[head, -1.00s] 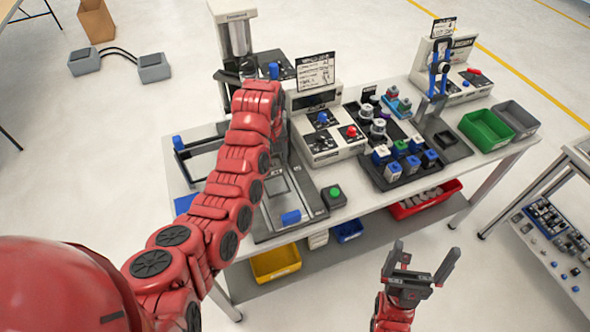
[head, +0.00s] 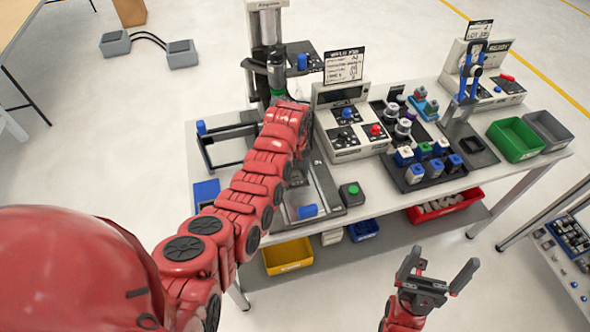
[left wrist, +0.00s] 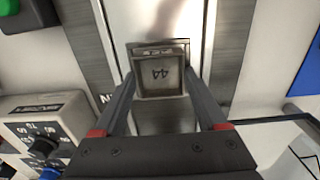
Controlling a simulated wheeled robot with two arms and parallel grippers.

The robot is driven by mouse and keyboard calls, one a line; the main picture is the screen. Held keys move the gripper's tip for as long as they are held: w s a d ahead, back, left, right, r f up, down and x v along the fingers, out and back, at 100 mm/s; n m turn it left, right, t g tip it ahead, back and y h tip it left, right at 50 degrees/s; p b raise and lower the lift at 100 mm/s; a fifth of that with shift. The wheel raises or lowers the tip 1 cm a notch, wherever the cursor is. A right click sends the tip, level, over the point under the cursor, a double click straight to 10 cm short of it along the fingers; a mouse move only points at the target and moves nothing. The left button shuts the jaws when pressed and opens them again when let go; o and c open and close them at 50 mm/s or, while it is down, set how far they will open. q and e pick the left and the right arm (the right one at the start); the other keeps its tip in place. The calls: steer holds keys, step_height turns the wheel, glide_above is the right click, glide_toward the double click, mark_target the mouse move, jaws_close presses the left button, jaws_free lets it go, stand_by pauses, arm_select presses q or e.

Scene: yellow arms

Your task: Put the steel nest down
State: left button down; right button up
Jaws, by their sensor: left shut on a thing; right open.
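The steel nest (left wrist: 160,78) is a small grey square block marked 44, seen in the left wrist view. My left gripper (left wrist: 161,84) is shut on it, with one finger along each side. It is over a bright metal plate (left wrist: 150,20) with darker side strips; I cannot tell whether the nest touches the plate. In the head view my red left arm reaches over the metal fixture (head: 325,183) on the workbench, and the nest cannot be made out there. My right gripper (head: 437,272) is open and empty in front of the bench.
A press column (head: 267,35) stands behind the left arm. A control box (head: 352,130) and a green button box (head: 352,194) are right of the fixture. A black tray of blocks (head: 432,177) and a green bin (head: 515,138) sit further right.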

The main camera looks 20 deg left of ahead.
mark_target(295, 176)
arm_select(q)
steer(key=shift+f, duration=0.1)
jaws_free()
step_height(295, 176, up, 5)
steer(key=shift+f+b, duration=0.15)
steer(key=shift+b, duration=0.65)
step_height(295, 176, up, 8)
steer(key=p, duration=0.4)
steer(key=shift+f, duration=0.25)
steer(key=shift+s, duration=0.1)
